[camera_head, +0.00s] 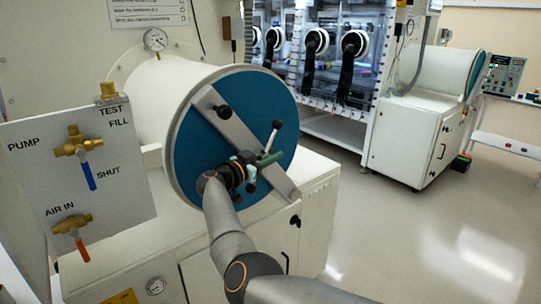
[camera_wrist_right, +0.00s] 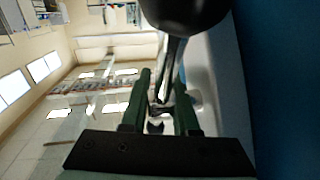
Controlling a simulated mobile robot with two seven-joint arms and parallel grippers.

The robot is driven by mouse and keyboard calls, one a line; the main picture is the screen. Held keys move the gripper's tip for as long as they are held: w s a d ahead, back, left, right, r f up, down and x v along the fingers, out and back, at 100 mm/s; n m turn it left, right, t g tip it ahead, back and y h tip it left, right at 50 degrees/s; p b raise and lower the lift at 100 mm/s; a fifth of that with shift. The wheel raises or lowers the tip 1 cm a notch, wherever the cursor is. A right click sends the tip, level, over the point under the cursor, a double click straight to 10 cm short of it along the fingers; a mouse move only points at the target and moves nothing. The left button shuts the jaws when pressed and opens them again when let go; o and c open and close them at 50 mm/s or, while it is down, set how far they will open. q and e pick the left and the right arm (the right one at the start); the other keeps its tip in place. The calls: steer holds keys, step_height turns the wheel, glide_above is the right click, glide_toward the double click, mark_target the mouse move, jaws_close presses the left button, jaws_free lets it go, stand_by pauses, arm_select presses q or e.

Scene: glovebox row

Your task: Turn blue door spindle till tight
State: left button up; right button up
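The blue round door (camera_head: 200,150) closes the end of a white cylinder, with a grey metal bar (camera_head: 232,128) lying diagonally across it. The spindle is at its middle, mostly hidden behind my right wrist. One spindle arm with a black knob (camera_head: 277,125) sticks up; another black knob (camera_head: 223,111) shows at upper left. My right gripper (camera_head: 262,162), with green fingers, is at the spindle. In the right wrist view its fingers (camera_wrist_right: 162,88) stand apart on either side of a thin metal rod, with a gap visible, and a large black knob (camera_wrist_right: 185,12) is just beyond. My left gripper is out of view.
A valve panel (camera_head: 110,180) with blue and red levers stands at the left. A gauge (camera_head: 155,39) sits above the cylinder. White cabinets (camera_head: 320,215) are below the door. A second chamber (camera_head: 445,70) and gloveboxes are behind.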

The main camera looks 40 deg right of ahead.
steer(key=v, duration=1.2)
steer(key=shift+a, duration=0.25)
stand_by(0.6)
